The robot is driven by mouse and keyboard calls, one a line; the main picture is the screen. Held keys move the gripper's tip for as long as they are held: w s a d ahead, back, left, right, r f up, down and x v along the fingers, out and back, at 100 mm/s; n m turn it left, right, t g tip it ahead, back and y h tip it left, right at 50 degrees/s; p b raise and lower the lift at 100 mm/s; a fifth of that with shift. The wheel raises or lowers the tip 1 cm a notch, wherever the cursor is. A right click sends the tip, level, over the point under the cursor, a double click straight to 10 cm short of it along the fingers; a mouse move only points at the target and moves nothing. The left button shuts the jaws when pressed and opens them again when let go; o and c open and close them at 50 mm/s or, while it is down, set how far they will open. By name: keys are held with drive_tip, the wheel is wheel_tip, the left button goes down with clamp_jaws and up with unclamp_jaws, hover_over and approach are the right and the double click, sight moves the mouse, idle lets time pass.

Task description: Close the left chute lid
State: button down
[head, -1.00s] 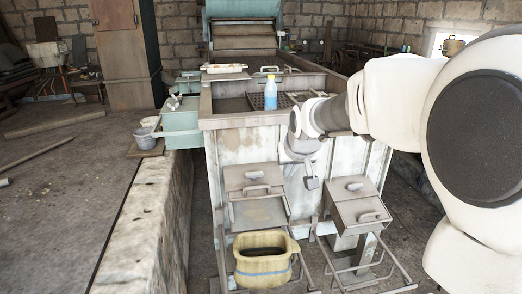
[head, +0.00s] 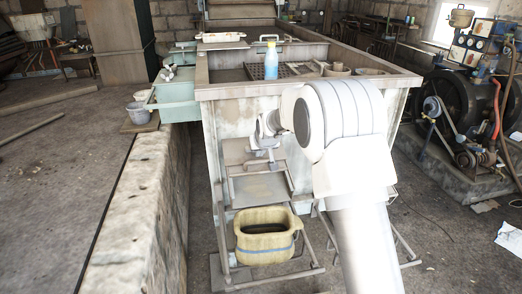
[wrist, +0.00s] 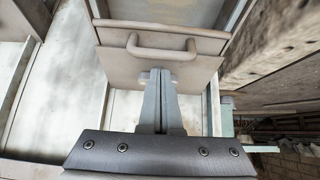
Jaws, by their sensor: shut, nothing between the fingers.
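The left chute lid (head: 236,152) is a flat grey metal plate on the front of the tank, above the sloping left chute (head: 258,188). In the wrist view the lid (wrist: 120,62) fills the upper middle, with its bar handle (wrist: 162,47) across it. My gripper (wrist: 160,74) is shut and empty, its fingertips close to the lid face beside the handle, not around it. I cannot tell if they touch. In the head view my gripper (head: 271,166) is in front of the lid and hides part of it and the handle.
A yellow basin (head: 266,252) stands below the left chute. My arm hides the right chute. A blue bottle (head: 271,62) stands in the tank (head: 300,88). A stone ledge (head: 150,215) runs along the left, and an engine (head: 465,105) stands at the right.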

drive_tip(key=shift+x, duration=2.25)
